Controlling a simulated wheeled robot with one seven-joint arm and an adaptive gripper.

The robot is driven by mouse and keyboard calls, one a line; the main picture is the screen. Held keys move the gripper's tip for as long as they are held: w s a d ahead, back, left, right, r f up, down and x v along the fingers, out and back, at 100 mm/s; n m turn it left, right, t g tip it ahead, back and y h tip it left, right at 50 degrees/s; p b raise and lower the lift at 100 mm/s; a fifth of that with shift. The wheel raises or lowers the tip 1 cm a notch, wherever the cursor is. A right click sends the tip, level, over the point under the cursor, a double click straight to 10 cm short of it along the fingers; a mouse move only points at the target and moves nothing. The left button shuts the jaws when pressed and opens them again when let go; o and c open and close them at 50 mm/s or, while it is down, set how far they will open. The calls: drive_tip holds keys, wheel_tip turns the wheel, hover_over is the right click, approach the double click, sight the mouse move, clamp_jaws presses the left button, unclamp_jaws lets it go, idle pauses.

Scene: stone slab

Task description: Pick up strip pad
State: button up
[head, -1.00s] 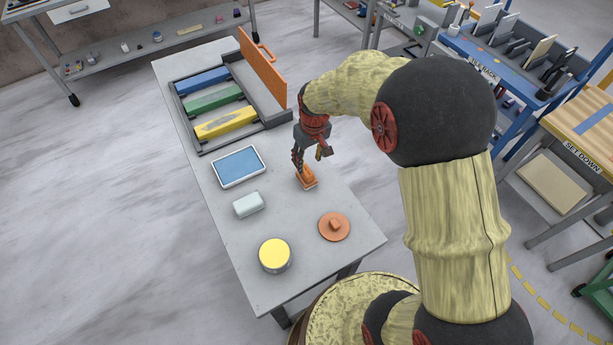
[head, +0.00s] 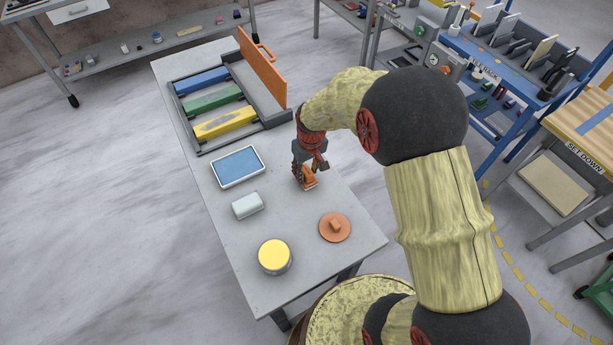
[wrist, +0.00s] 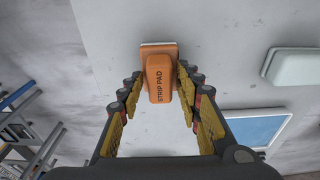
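The strip pad (wrist: 159,80) is an orange block with a raised grip marked "STRIP PAD" on a wider, pale-edged base. It stands on the grey table. In the wrist view its grip reaches between the fingertips of my gripper (wrist: 159,75), which is open, with one finger on each side. I cannot tell whether the fingers touch it. In the head view my gripper (head: 308,170) points down over the strip pad (head: 308,182) and partly hides it.
On the table (head: 225,258) stand a yellow-topped tin (head: 275,255), an orange disc with a knob (head: 335,227), a pale block (head: 247,205) and a blue-topped tray (head: 238,167). A dark rack (head: 200,148) holds blue, green and yellow bars, with an upright orange panel (head: 262,70) beside it.

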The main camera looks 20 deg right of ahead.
sight(306, 169)
clamp_jaws()
idle(0.5)
drive_tip(key=shift+r, duration=0.55)
wheel_tip(306, 169, up, 2)
drive_tip(key=shift+w+r+p, duration=0.1)
drive_tip(key=shift+r+p, duration=0.15)
drive_tip(key=shift+p, duration=0.25)
drive_tip(key=s+d+r+p, duration=0.2)
drive_tip(key=s+d+r, duration=0.6)
drive_tip(key=s, duration=0.3)
drive_tip(key=shift+s+r, duration=0.3)
drive_tip(key=shift+r, duration=0.45)
drive_tip(key=shift+d, duration=0.1)
